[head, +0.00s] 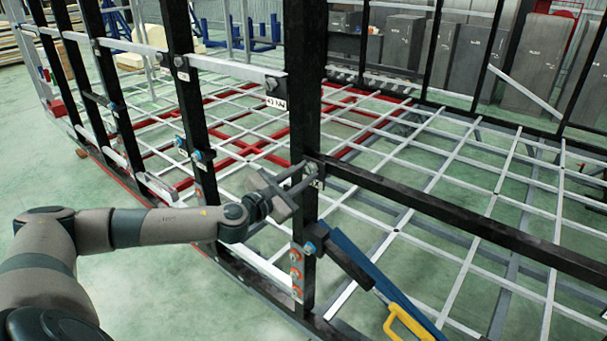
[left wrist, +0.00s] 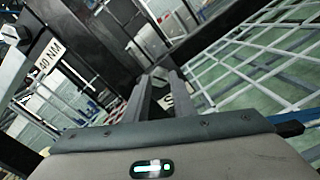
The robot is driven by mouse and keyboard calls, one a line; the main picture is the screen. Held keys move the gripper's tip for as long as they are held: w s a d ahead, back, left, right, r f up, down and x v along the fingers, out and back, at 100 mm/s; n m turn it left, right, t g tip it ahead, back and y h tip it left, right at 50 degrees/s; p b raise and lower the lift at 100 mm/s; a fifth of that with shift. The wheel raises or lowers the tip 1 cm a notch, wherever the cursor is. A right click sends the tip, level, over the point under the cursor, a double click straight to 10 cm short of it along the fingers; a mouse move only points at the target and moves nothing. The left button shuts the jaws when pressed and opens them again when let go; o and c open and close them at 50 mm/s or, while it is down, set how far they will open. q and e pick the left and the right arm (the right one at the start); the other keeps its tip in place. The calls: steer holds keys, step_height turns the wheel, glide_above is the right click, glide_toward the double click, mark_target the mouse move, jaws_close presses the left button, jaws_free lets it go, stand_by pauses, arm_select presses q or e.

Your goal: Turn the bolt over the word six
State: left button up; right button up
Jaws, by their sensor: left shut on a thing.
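A black upright post (head: 304,100) of the trailer frame carries a grey bolt (head: 311,169) where a black side rail meets it. A small white label sits just under this bolt, mostly hidden by my gripper. In the left wrist view the label (left wrist: 179,100) shows an "S", the rest covered by a finger. My left gripper (head: 303,179) reaches in from the left, its two fingers at the post and shut on the bolt. In the left wrist view the fingertips (left wrist: 158,74) come close together and the bolt head is hard to make out. My right gripper is out of view.
A white label with a "NM" marking (head: 276,104) and another bolt (head: 270,83) sit higher on the frame. Red-ringed bolts (head: 296,272) and a blue bar (head: 365,268) with a yellow handle (head: 408,322) are lower down. Grid bars fill the chassis; green floor is free at left.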

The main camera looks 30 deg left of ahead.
arm_select(q)
steer(key=shift+s+d+f, duration=0.1)
steer(key=shift+f, duration=0.15)
steer(key=o, duration=1)
steer(key=shift+o, duration=0.3)
steer(key=shift+s+r, duration=0.25)
steer(key=shift+r, duration=0.05)
steer(key=shift+f, duration=0.1)
steer(key=shift+s+f+b, duration=0.1)
steer(key=shift+s+b, duration=0.25)
steer(key=shift+b, duration=0.05)
steer(key=s+a+b, duration=0.1)
steer(key=s+b, duration=0.8)
steer(key=s, duration=0.7)
steer(key=shift+s+a+r, duration=0.2)
steer(key=shift+s+a, duration=0.05)
steer(key=shift+s, duration=0.1)
